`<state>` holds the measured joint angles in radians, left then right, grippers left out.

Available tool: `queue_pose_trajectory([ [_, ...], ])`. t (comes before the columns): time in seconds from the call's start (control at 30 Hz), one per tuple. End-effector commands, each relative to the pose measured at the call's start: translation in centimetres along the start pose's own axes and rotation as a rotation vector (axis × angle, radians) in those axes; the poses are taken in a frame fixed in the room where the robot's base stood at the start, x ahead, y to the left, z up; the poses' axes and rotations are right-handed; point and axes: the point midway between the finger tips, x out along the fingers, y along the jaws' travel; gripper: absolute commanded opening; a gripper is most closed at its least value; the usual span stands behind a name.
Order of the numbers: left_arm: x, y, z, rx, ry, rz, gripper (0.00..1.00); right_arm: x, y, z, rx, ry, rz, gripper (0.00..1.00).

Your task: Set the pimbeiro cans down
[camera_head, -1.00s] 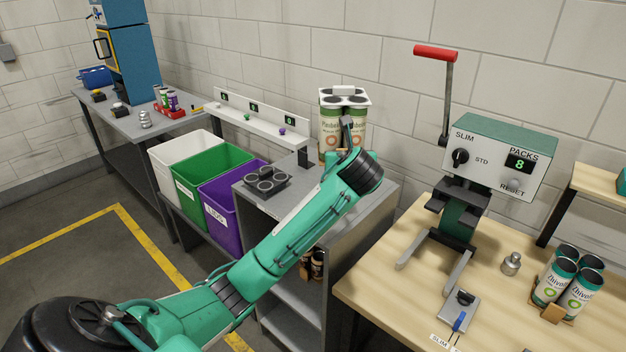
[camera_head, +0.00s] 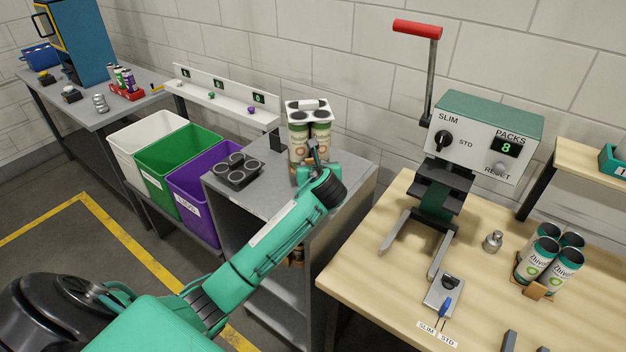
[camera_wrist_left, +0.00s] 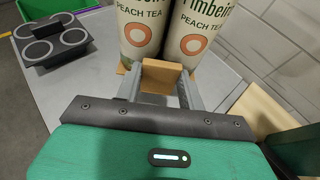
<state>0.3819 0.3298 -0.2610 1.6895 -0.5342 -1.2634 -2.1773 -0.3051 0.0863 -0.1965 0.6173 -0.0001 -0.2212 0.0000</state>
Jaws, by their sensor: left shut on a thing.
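The pack of pimbeiro cans (camera_head: 298,141), cream peach tea cans under a white top carrier, stands upright over the grey cabinet top (camera_head: 330,157). My left gripper (camera_head: 312,150) is at its front, low down. In the left wrist view my left gripper (camera_wrist_left: 160,92) is shut on a brown block (camera_wrist_left: 162,76) at the base of the cans (camera_wrist_left: 142,30). The cans' bottoms are at or just above the cabinet top; I cannot tell if they touch. My right gripper is not clearly seen.
A dark four-hole tray (camera_head: 236,171) lies left of the pack. White, green and purple bins (camera_head: 205,180) stand further left. The press (camera_head: 470,150) and a zhivolt pack (camera_head: 545,262) are on the wooden table. Two grey bars (camera_head: 510,341) show at the bottom edge, unidentified.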

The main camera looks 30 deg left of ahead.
Motion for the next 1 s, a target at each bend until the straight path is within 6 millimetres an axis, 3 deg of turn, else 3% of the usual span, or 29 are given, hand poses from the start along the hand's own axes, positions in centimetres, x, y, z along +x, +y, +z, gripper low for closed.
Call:
queue_pose_trajectory([
  [0.1, 0.6, 0.0, -1.4, 0.000, 0.001, 0.001, 0.16, -0.4, -1.0, -1.7, 0.003, 0.022, -0.010, 0.65],
  [0.2, 0.8, 0.0, -1.9, 0.000, -0.001, 0.000, 0.16, -0.4, -1.4, -2.1, 0.002, 0.027, -0.015, 0.65],
  [0.53, 2.3, 0.0, -5.7, 0.001, 0.001, 0.001, 0.16, -1.2, -0.8, -0.8, -0.002, 0.010, -0.009, 0.65],
  [0.87, 2.5, 0.0, -6.0, 0.000, -0.001, -0.001, 0.16, -1.2, -0.2, -0.5, -0.002, 0.005, -0.002, 0.65],
  [0.9, 2.5, 0.0, -6.1, 0.000, 0.000, 0.000, 0.43, -1.2, -0.2, -0.5, -0.002, 0.006, -0.002, 0.65],
  [1.0, 2.5, 0.0, -6.1, 0.000, 0.000, 0.000, 0.61, -1.2, -0.1, -0.6, -0.001, 0.007, -0.002, 0.65],
])
